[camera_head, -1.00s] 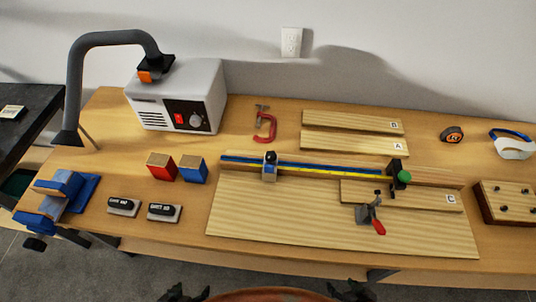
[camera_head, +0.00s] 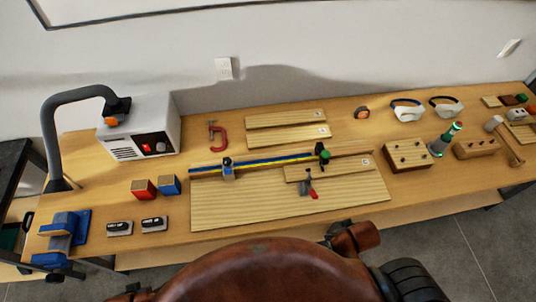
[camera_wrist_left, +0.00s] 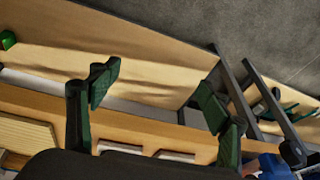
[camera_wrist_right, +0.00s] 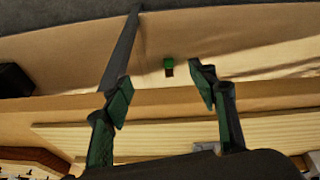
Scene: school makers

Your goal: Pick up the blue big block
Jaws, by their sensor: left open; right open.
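The blue block (camera_head: 170,185) stands on the workbench in the head view, left of the long wooden board. My right gripper (camera_wrist_right: 163,92) is open and empty in the right wrist view. Neither gripper can be clearly made out in the head view. I cannot make out the blue block in either wrist view.
Two small dark-topped plates (camera_head: 119,228) lie in front of the blocks. A blue vise (camera_head: 66,230) is at the left, and a white extractor box (camera_head: 150,125) is behind. The wooden board (camera_head: 290,204) lies right of the blocks.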

